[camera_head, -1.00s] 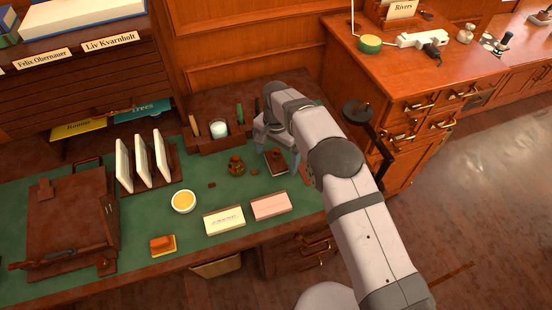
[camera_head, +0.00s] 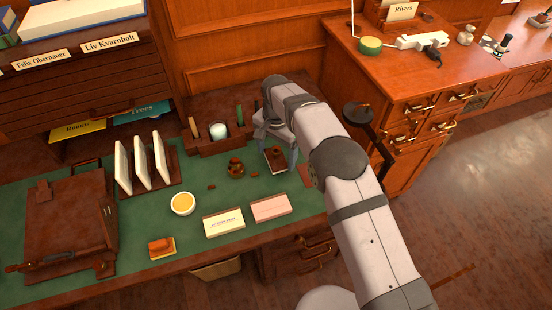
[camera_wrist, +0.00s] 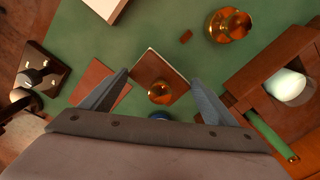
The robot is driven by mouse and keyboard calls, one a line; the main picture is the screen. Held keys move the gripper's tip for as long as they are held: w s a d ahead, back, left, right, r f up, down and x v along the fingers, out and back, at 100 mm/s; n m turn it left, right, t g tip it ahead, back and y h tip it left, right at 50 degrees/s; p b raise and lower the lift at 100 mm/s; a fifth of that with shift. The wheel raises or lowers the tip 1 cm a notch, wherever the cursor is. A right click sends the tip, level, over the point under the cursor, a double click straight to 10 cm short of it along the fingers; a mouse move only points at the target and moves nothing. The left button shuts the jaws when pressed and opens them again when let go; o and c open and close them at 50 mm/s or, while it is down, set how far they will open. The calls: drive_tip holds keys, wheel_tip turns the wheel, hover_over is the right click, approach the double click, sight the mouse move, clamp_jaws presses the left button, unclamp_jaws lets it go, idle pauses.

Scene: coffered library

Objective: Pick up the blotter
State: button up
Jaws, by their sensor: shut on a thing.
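The blotter (camera_head: 276,159) is a small dark brown block with a pale edge and a round brass knob on top. It is at the right part of the green desk top. In the wrist view the blotter (camera_wrist: 148,68) lies between the two grey fingers, its knob facing the camera. My gripper (camera_wrist: 160,80) is shut on the blotter's sides, and it reaches down from above in the head view (camera_head: 277,152). Whether the blotter touches the desk or is slightly raised, I cannot tell. My arm covers the desk to its right.
A brass inkwell (camera_head: 236,168) stands left of the blotter. A wooden stand with a white jar (camera_head: 218,131) is behind. A cream card box (camera_head: 224,222) and a pink one (camera_head: 270,207) lie in front. A yellow-filled bowl (camera_head: 183,203) is further left.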

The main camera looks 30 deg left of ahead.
sight(276, 149)
wheel_tip(276, 149, up, 8)
drive_tip(key=shift+f+b, duration=0.2)
drive_tip(key=shift+b, duration=0.25)
drive_tip(key=shift+o, duration=1.3)
drive_tip(key=shift+s+a+r, duration=0.15)
drive_tip(key=shift+a+r, duration=0.05)
drive_tip(key=shift+c, duration=0.4)
drive_tip(key=s+a+r+n+p, duration=0.1)
drive_tip(key=s+a+r+p, duration=0.1)
drive_tip(key=s+r+p, duration=0.3)
drive_tip(key=s+a+r+n+p, duration=0.1)
drive_tip(key=s+a+n+p, duration=0.15)
drive_tip(key=s, duration=0.45)
drive_tip(key=s+a+r+n+p, duration=0.1)
drive_tip(key=s+a+r+p, duration=0.25)
drive_tip(key=s, duration=0.25)
drive_tip(key=s+d+f+n+p, duration=0.2)
drive_tip(key=s+d+f+n, duration=0.2)
drive_tip(key=f+n, duration=0.6)
drive_tip(key=s+n, duration=0.2)
drive_tip(key=n, duration=0.1)
drive_tip(key=shift+f+p, duration=0.4)
